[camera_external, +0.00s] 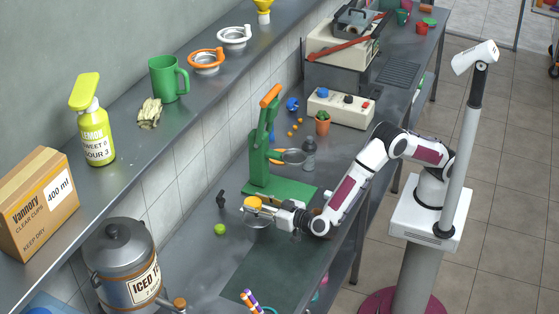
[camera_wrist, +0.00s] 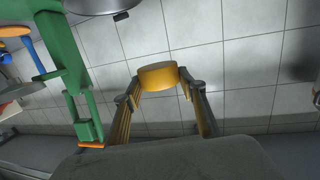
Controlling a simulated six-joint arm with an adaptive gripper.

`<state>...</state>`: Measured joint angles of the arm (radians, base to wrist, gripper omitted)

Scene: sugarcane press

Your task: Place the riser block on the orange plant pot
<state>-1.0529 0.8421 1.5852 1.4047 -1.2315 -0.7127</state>
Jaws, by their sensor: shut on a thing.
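A short round yellow block, which I take for the riser block (camera_wrist: 158,76), sits between the fingertips of my gripper (camera_wrist: 161,88) in the wrist view. The gripper is shut on it. In the external view the yellow block (camera_external: 253,202) shows at the tip of my gripper (camera_external: 262,207), held above the counter in front of the green press. The orange plant pot (camera_external: 322,127) with a green plant stands farther back, in front of the cream control box. My gripper is well apart from the pot.
A grey bottle (camera_external: 309,155) stands near the pot. A cream box with knobs (camera_external: 340,108) is behind it. A green lime (camera_external: 220,229) lies at the left.

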